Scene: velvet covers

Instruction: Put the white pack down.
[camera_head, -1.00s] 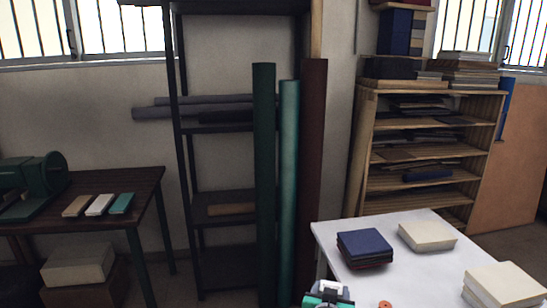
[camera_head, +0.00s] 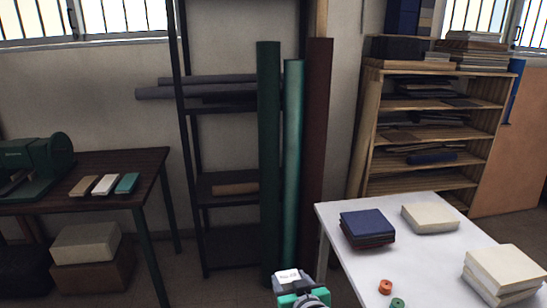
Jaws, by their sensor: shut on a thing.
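My gripper (camera_head: 291,284) shows at the bottom edge, left of the white table, with its teal and grey parts partly cut off by the frame. It is shut on the white pack (camera_head: 287,274), whose small white top shows above the jaws. The pack is held in the air, apart from the white table (camera_head: 345,274). The fingertips and the pack's lower part are hidden. Another white block (camera_head: 105,185) lies between a tan and a teal one on the dark table at left.
The white table carries a dark blue stack (camera_head: 367,228), a cream block (camera_head: 430,218), a cream stack (camera_head: 505,270), an orange spool (camera_head: 385,287) and a green spool (camera_head: 398,303). Tall rolls (camera_head: 292,160) stand behind my gripper. The dark table (camera_head: 140,165) has bare room near its right end.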

